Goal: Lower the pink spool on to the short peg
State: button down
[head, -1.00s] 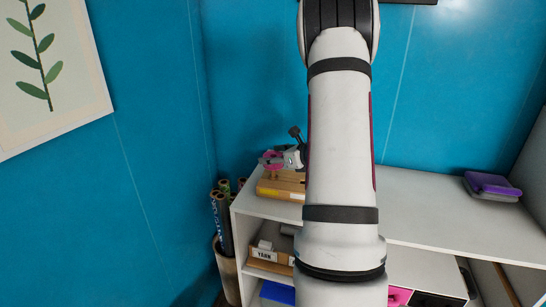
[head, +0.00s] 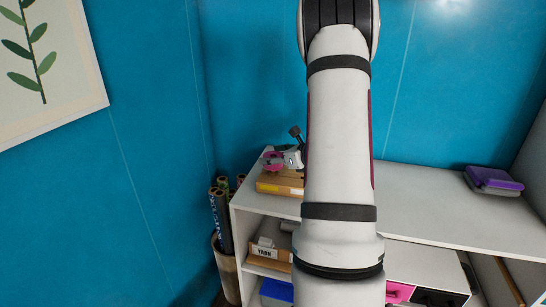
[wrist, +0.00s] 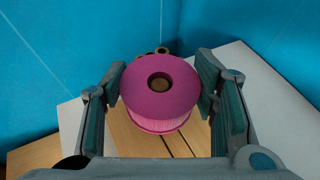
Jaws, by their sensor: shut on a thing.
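The pink spool (wrist: 160,95) is upright between the two fingers of my gripper (wrist: 162,92) in the wrist view. The fingers are shut on it from left and right. Through its centre hole I see a brown, round patch; I cannot tell whether it is a peg top or the wood below. A wooden board (wrist: 128,132) lies under the spool. In the head view the spool (head: 273,166) is small, just above or on the board (head: 278,188). No short peg is clearly visible, and the gap beneath the spool cannot be judged.
The board rests at the left end of a white shelf unit (head: 420,205). A purple object (head: 490,178) lies on its right side. Rolls (head: 220,212) stand in a bin at the left. My arm hides the middle of the shelf in the head view.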

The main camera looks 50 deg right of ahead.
jog(key=shift+r, duration=0.15)
dwell(0.4)
jog(key=shift+f+b, duration=1.2)
jog(key=shift+f, duration=0.1)
jog(key=c, duration=0.6)
grip_release()
jog(key=shift+o, duration=0.2)
jog(key=o, duration=0.6)
jog(key=shift+c, duration=0.2)
